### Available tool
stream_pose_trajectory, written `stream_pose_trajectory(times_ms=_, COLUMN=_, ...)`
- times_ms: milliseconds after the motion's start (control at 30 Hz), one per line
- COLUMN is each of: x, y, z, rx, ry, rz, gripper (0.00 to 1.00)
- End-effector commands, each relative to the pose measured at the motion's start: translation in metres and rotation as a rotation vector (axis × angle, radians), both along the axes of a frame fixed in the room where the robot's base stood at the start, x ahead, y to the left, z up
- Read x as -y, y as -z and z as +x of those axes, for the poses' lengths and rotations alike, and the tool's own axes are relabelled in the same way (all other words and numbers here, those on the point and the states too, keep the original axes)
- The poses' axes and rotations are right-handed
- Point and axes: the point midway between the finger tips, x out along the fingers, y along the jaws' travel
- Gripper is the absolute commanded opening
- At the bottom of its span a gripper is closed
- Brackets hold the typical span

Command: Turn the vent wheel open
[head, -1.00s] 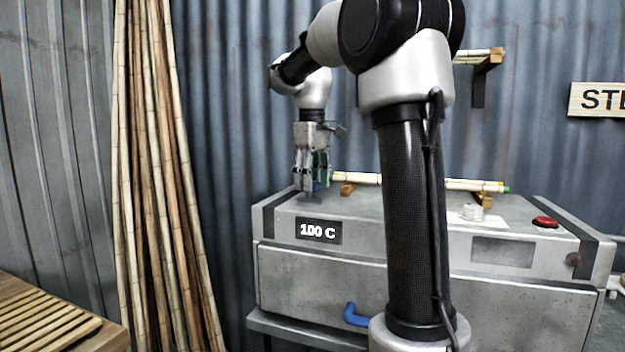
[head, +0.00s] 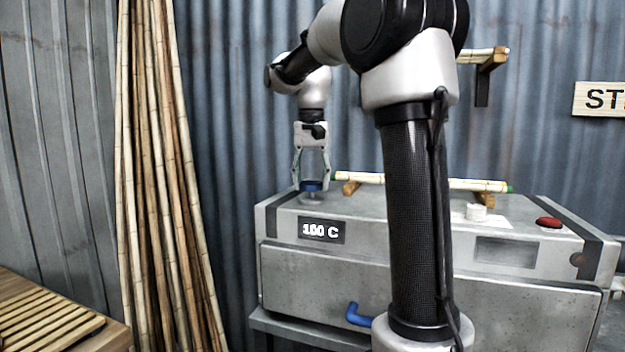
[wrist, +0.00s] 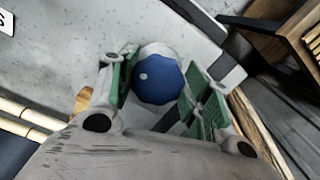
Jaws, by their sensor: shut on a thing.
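The vent wheel is a blue, lobed knob (head: 311,186) on a short grey stem on top of the grey steam box (head: 330,268), near its left end. It also shows in the wrist view (wrist: 158,80) with a small white dot on its face. My gripper (head: 311,183) points straight down over the wheel and is shut on it, one finger on each side. In the wrist view the green-lined finger pads (wrist: 162,90) stand on both sides of the wheel. Exact pad contact is hard to see there.
Bamboo poles (head: 420,182) rest on wooden supports on the box top, right of my gripper. A blue handle (head: 358,314) sticks out in front. Tall canes (head: 165,180) lean at the left.

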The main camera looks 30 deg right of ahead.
Motion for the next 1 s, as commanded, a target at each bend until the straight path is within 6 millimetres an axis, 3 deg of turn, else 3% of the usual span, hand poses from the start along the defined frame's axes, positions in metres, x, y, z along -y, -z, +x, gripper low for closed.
stream_pose_trajectory(times_ms=1000, x=-0.0038, y=-0.0011, z=0.0088, rx=0.004, ry=0.962, rz=-0.001, gripper=0.25)
